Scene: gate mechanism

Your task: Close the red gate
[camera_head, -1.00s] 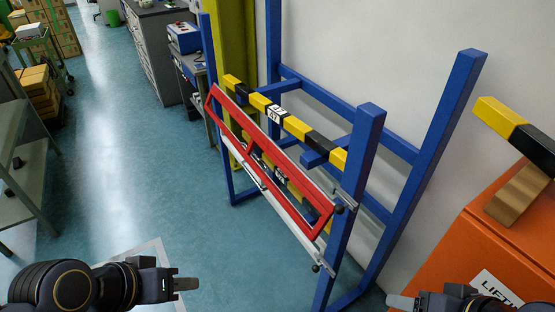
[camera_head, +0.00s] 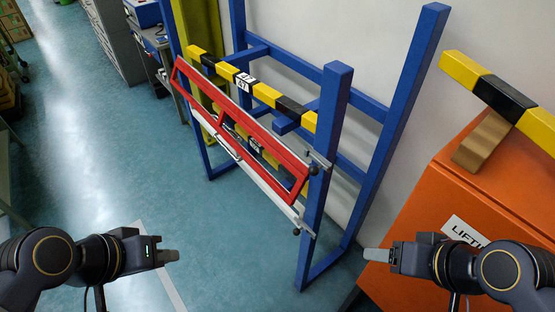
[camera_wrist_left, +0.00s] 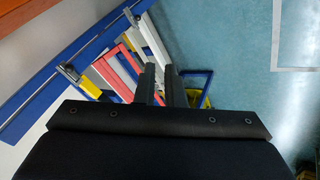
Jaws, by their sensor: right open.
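The red gate (camera_head: 255,134) is a long red frame on the front of a blue metal stand (camera_head: 328,120). It slopes down from upper left to lower right, with a pale rail (camera_head: 262,178) along its lower side. The gate also shows in the left wrist view (camera_wrist_left: 114,75), beyond the fingers. My left gripper (camera_head: 170,256) is at the lower left, apart from the gate. Its two fingers (camera_wrist_left: 161,85) show a narrow gap with nothing held. My right gripper (camera_head: 372,255) is at the lower right, open and empty, right of the stand's front post.
Yellow-black bars (camera_head: 268,96) sit behind the gate. An orange box (camera_head: 480,205) with another yellow-black bar (camera_head: 505,97) stands at the right, close to my right gripper. Grey cabinets (camera_head: 115,40) are at the far left. Blue-green floor (camera_head: 90,150) is clear at left.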

